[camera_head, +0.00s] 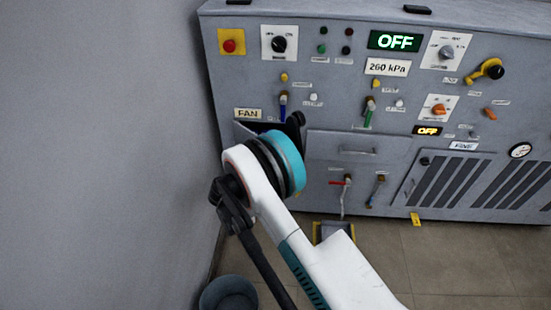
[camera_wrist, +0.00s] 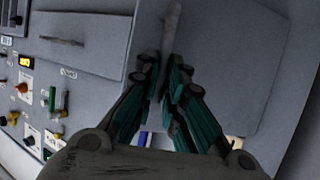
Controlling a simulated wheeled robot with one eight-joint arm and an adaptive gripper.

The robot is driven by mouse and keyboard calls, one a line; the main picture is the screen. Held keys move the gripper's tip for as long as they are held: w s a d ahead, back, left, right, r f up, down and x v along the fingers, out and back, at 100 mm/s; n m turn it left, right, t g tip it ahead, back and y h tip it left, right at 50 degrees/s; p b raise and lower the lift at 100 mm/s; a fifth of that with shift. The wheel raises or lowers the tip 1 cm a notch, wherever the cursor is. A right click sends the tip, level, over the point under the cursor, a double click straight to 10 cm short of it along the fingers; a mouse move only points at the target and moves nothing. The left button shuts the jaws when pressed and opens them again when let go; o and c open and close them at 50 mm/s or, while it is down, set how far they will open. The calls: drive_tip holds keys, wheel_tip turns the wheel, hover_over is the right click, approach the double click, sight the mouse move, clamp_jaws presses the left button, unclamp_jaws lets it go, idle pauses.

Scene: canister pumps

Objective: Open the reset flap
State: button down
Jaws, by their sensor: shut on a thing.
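A grey flap (camera_wrist: 225,70) fills the middle right of the wrist view, with a pale bar handle (camera_wrist: 172,20) on its face. I take it for the reset flap; no label on it is readable. My gripper (camera_wrist: 167,85) is shut on this handle, its two teal-and-black fingers on either side of the bar. In the head view the flap (camera_head: 265,127) shows only as a sliver below the FAN label, beside a dark gap. My wrist and arm hide most of it and the gripper's fingertips there. How far the flap stands open is unclear.
A grey panel with a handle (camera_head: 345,149) lies just right of the flap. Blue (camera_head: 283,105) and green (camera_head: 368,112) levers sit above. A red-handled valve (camera_head: 345,183) is below. A wall (camera_head: 100,140) closes the left side; a bucket (camera_head: 229,293) stands on the floor.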

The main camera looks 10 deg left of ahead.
drive_tip(key=s+a, duration=0.4)
drive_tip(key=a, duration=0.4)
drive_tip(key=shift+s+r, duration=0.2)
drive_tip(key=shift+s, duration=0.1)
drive_tip(key=c, duration=1.8)
unclamp_jaws()
drive_tip(key=shift+w+f, duration=0.1)
drive_tip(key=shift+o, duration=0.6)
drive_tip(key=shift+f, duration=0.1)
drive_tip(key=v, duration=0.7)
drive_tip(key=shift+s, duration=0.25)
